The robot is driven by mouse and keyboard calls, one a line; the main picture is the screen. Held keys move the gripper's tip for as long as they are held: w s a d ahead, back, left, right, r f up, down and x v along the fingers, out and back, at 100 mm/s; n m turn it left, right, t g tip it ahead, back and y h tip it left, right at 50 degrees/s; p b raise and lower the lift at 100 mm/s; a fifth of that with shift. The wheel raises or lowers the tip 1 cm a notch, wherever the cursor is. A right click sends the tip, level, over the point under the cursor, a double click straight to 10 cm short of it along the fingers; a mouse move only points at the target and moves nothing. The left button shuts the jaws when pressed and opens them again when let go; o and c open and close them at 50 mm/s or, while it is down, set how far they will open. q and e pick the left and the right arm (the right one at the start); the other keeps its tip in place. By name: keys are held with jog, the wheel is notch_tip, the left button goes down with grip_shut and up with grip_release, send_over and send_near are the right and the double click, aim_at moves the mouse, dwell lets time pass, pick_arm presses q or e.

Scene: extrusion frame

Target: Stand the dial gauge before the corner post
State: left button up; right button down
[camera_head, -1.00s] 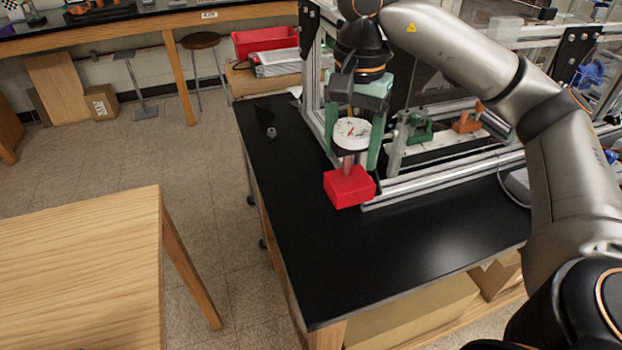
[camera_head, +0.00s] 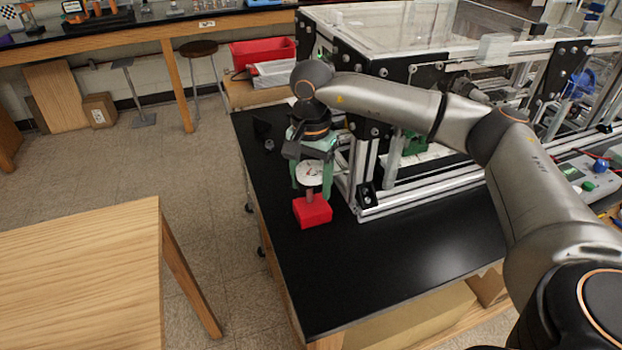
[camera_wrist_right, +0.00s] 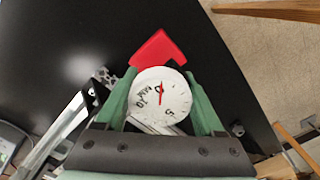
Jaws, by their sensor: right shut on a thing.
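The dial gauge (camera_head: 311,173) has a round white face, a short stem and a red block base (camera_head: 313,212). It is upright, held by its head between the green fingers of my right gripper (camera_head: 312,180). In the right wrist view the white face (camera_wrist_right: 160,100) sits between both fingers (camera_wrist_right: 163,105), with part of the red base beyond it. The frame's corner post (camera_head: 362,160) is silver extrusion, just right of the gauge and apart from it in the picture. I cannot tell whether the base touches the black tabletop. My left gripper is not in view.
The black bench (camera_head: 400,255) is clear in front of the frame. A black bracket (camera_head: 368,194) sits at the post's foot. A small grey part (camera_head: 269,145) lies near the bench's left edge. A wooden table (camera_head: 85,270) stands at left, across a floor gap.

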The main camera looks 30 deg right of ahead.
jog(key=shift+f, duration=0.1)
grip_release()
dwell(0.3)
notch_tip(320, 180, up, 12)
jog(key=shift+r+b, duration=0.2)
jog(key=shift+b, duration=0.15)
dwell(0.3)
